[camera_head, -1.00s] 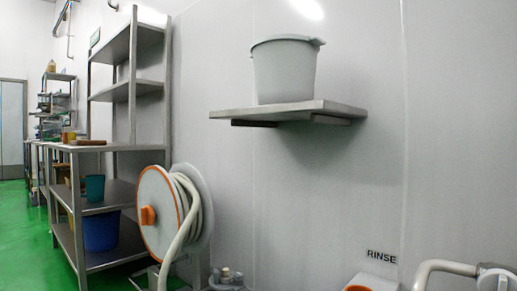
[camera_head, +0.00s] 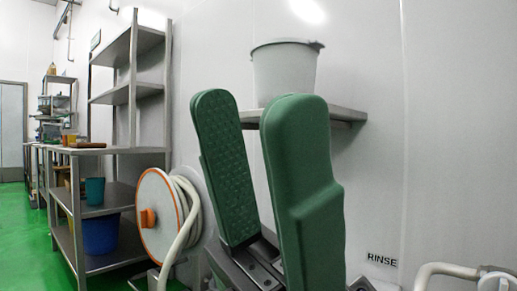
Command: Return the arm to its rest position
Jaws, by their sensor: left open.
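My left gripper (camera_head: 258,125) stands upright in the middle of the head view. Its two green fingers are spread apart with nothing between them, so it is open and empty. It is in front of the wall shelf and covers part of it. My right gripper is not in this view.
A grey bucket (camera_head: 284,72) stands on a metal wall shelf (camera_head: 347,114) behind my fingers. A hose reel (camera_head: 158,212) is left of the gripper. Steel shelving (camera_head: 127,88) holds a teal cup (camera_head: 95,190) and a blue bin (camera_head: 101,234). Green floor (camera_head: 28,245) is clear at left.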

